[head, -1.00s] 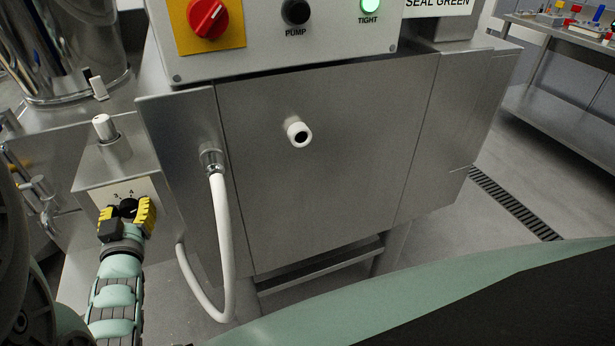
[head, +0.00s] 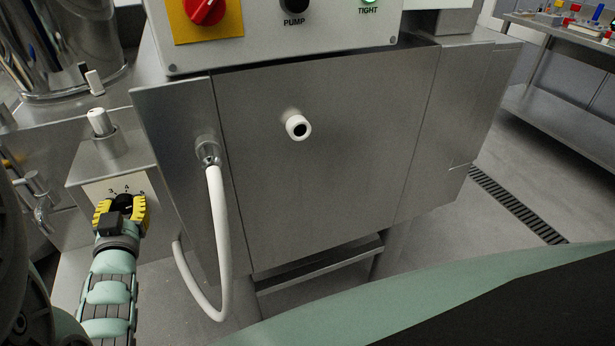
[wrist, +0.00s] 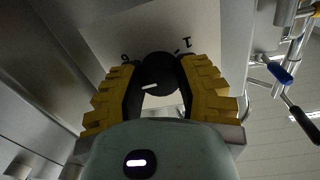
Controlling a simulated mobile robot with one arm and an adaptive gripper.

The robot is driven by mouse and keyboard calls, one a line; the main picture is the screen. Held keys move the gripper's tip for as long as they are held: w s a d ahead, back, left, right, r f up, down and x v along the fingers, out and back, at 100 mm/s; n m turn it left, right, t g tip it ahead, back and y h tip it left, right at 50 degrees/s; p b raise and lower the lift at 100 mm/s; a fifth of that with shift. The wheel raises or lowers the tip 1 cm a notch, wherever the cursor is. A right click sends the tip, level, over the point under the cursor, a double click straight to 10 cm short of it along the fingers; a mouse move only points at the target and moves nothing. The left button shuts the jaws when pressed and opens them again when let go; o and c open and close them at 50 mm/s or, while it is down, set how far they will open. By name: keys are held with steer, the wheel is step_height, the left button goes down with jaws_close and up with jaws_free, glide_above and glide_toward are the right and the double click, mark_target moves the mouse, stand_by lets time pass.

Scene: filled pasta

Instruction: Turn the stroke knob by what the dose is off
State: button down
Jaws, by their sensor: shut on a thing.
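The stroke knob (head: 124,203) is a round black knob on a pale dial plate (head: 100,188) on the front of a steel box at the left. In the wrist view the knob (wrist: 158,72) shows a white pointer line, with dial marks and numerals partly visible around it. My gripper (head: 121,208) has yellow ridged fingers, one on each side of the knob. In the wrist view my gripper (wrist: 160,85) is shut on the knob, which hides part of the scale.
A steel cabinet (head: 330,190) with a white nozzle (head: 297,127) stands to the right. A white hose (head: 215,240) hangs close to my gripper's right. Above are a red switch (head: 205,8), a black pump button (head: 294,4) and a green lamp (head: 369,3).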

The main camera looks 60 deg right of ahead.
steer(key=m+b, duration=0.3)
steer(key=m, duration=0.1)
steer(key=shift+f, duration=0.1)
steer(key=shift+m+b, duration=1.15)
steer(key=shift+m, duration=0.55)
steer(key=shift+r, duration=0.2)
steer(key=c, duration=0.5)
jaws_free()
steer(key=shift+d, duration=0.1)
steer(key=shift+c, duration=0.2)
steer(key=shift+s, duration=0.1)
steer(key=shift+v, duration=3.7)
